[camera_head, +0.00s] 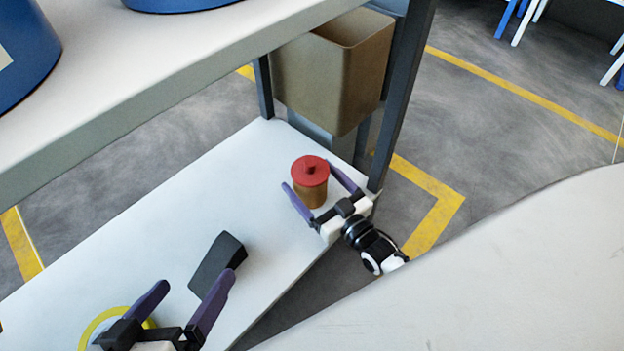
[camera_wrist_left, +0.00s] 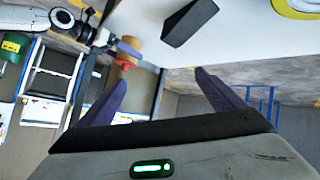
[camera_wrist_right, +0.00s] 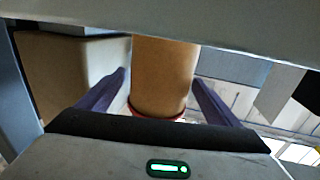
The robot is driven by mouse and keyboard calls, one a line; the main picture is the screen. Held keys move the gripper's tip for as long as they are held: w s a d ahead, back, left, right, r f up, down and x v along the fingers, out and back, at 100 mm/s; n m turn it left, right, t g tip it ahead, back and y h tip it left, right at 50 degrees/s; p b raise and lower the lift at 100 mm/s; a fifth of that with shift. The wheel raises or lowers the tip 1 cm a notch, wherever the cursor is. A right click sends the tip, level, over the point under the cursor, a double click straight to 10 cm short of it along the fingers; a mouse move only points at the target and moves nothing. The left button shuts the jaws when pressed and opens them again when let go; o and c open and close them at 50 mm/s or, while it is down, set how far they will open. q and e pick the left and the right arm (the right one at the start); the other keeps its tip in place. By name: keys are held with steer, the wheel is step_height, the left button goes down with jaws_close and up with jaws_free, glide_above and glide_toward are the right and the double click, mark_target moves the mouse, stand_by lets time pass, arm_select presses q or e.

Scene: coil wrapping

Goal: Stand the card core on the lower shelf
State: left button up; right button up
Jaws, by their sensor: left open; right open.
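The card core (camera_head: 312,193) is a brown cylinder with a red knobbed cap (camera_head: 310,169) on top. It stands upright on the white lower shelf (camera_head: 180,230), near the shelf's right end. My right gripper (camera_head: 321,181) is open, with its purple fingers on either side of the core. In the right wrist view the core (camera_wrist_right: 163,75) rises between the two spread fingers, with a gap visible on each side. My left gripper (camera_head: 192,285) is open and empty over the front left of the lower shelf. The left wrist view also shows the core (camera_wrist_left: 128,48) in the distance.
A dark wedge-shaped block (camera_head: 217,264) and a yellow ring (camera_head: 97,324) lie on the lower shelf near my left gripper. A brown bin (camera_head: 330,75) hangs behind the core. A dark post (camera_head: 405,95) stands right of it. The upper shelf (camera_head: 180,65) overhangs the left.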

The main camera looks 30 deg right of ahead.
steer(key=shift+r, duration=0.15)
steer(key=s, duration=0.1)
steer(key=s+p, duration=0.1)
steer(key=shift+s+d, duration=0.2)
steer(key=shift+s, duration=0.15)
steer(key=s, duration=0.3)
steer(key=s+p, duration=0.1)
steer(key=s, duration=0.1)
steer(key=s+d+p, duration=0.1)
steer(key=s, duration=0.2)
steer(key=shift+s+d, duration=0.1)
steer(key=shift+s, duration=0.25)
arm_select(q)
steer(key=f, duration=0.1)
steer(key=a+f+y, duration=0.1)
steer(key=a+f+g, duration=0.1)
steer(key=shift+s+y, duration=0.25)
steer(key=shift+y, duration=0.05)
arm_select(e)
steer(key=shift+s, duration=0.25)
